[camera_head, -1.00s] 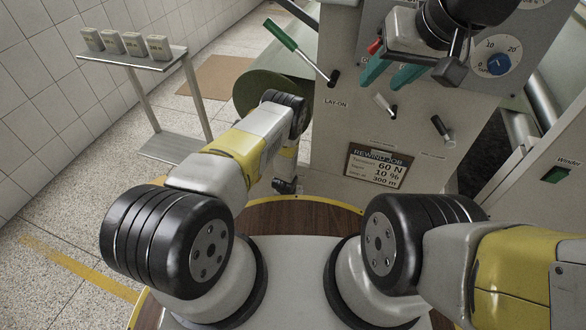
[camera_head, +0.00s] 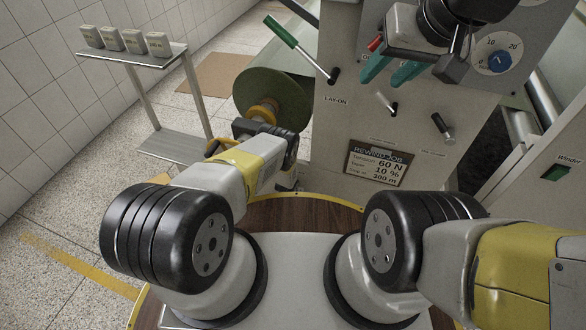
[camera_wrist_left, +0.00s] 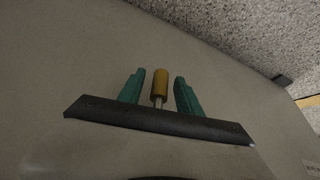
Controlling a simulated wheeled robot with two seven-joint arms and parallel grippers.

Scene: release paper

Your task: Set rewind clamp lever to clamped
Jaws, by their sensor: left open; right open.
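In the left wrist view a lever with a yellow handle (camera_wrist_left: 160,82) on a thin metal stem stands out from a grey-beige surface. It is likely the rewind clamp lever, but no label on it shows. My left gripper (camera_wrist_left: 159,75) is open, with one teal finger on each side of the handle and a gap to both. In the head view my left wrist hides that lever and gripper. My right gripper (camera_head: 381,76) is open and empty in front of the machine panel, near the white lever (camera_head: 387,102).
A green-handled lever (camera_head: 281,33) marked LAY-ON and a dark lever (camera_head: 442,127) stick out of the panel (camera_head: 340,125). A green roll (camera_head: 285,98) with an orange core is beside my left wrist. A job card (camera_head: 377,164) is below. A shelf (camera_head: 130,55) with several small blocks stands left.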

